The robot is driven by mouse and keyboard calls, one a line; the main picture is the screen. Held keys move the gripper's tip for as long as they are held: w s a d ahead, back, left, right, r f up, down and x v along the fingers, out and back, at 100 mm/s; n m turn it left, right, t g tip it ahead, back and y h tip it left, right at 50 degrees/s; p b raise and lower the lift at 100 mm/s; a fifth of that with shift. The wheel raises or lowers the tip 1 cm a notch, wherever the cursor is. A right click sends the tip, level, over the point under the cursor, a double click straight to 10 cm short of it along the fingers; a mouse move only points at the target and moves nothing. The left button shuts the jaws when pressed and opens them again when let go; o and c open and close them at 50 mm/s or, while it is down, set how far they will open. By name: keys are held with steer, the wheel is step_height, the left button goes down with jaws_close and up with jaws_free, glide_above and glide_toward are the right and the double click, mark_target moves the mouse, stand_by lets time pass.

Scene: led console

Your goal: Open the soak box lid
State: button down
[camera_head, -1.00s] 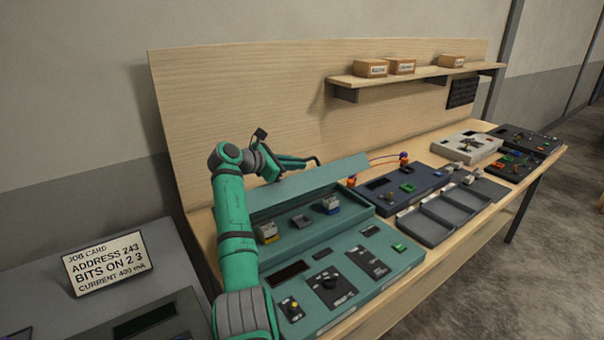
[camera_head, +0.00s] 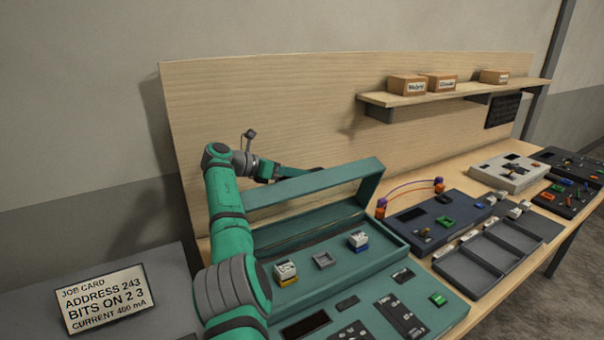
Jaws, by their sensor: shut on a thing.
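The soak box (camera_head: 395,238) is the teal box at the back of the teal console, in the lower middle. Its lid (camera_head: 330,185) is a teal frame, raised steeply at the rear, with the wood panel showing through its middle. My gripper (camera_head: 310,171) is at the lid's upper edge, shut on it; the fingertips are partly hidden behind that edge. Inside the box are a white block with a yellow base (camera_head: 286,272), an empty-looking grey socket (camera_head: 323,260) and a white block with a blue base (camera_head: 358,241).
A job card (camera_head: 105,298) stands at the lower left. A dark blue console (camera_head: 435,218) with arched wires and a grey tray (camera_head: 490,250) are on the right. A shelf (camera_head: 450,94) with small boxes is on the back panel, above and right of my gripper.

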steer(key=shift+a+f, duration=0.1)
steer(key=shift+f, duration=0.05)
steer(key=c, duration=2.1)
jaws_free()
steer(key=v, duration=1)
steer(key=shift+a+r, duration=0.25)
steer(key=shift+a, duration=0.05)
steer(key=shift+s, duration=0.15)
